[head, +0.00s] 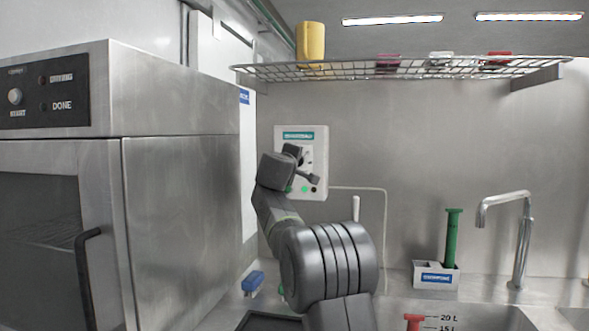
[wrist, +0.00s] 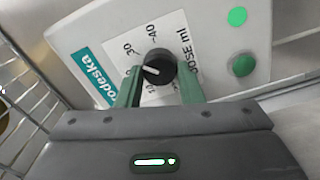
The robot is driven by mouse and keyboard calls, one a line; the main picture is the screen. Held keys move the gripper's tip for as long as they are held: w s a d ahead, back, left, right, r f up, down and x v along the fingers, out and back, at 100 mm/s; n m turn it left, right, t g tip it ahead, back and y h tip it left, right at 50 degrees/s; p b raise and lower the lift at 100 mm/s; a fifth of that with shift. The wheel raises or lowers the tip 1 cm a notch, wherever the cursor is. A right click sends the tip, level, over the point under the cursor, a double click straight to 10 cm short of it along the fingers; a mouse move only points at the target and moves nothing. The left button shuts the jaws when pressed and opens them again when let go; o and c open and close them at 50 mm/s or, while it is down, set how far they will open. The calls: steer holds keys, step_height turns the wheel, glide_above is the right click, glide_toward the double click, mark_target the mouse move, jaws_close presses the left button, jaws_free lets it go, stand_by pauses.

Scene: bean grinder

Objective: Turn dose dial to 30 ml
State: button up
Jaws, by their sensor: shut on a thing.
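The dose dial (wrist: 160,57) is a round black knob with a white pointer line. It sits on a white scale card (wrist: 176,33) marked "DOSE ml". The pointer aims left and slightly up in the wrist view, below the printed 30 (wrist: 127,47); the 40 is further round at the top. The lower scale marks are partly hidden by a finger. My gripper (wrist: 159,76) is shut on the dial, with a green finger on each side. In the head view my gripper (head: 303,167) is in front of the white dispenser panel (head: 318,140) and hides the dial.
Two round green parts (wrist: 238,16) are right of the dial in the wrist view. A wire shelf (head: 350,68) with a yellow cup (head: 311,42) hangs above. A steel oven (head: 180,180) stands left. A tap (head: 522,235) and sink are at right.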

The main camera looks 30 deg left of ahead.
steer(key=shift+f+m, duration=0.1)
steer(key=shift+m, duration=0.4)
steer(key=o, duration=1)
steer(key=shift+c, duration=0.2)
steer(key=b+v, duration=0.4)
steer(key=v, duration=0.9)
steer(key=shift+s, duration=0.4)
steer(key=shift+w, duration=0.1)
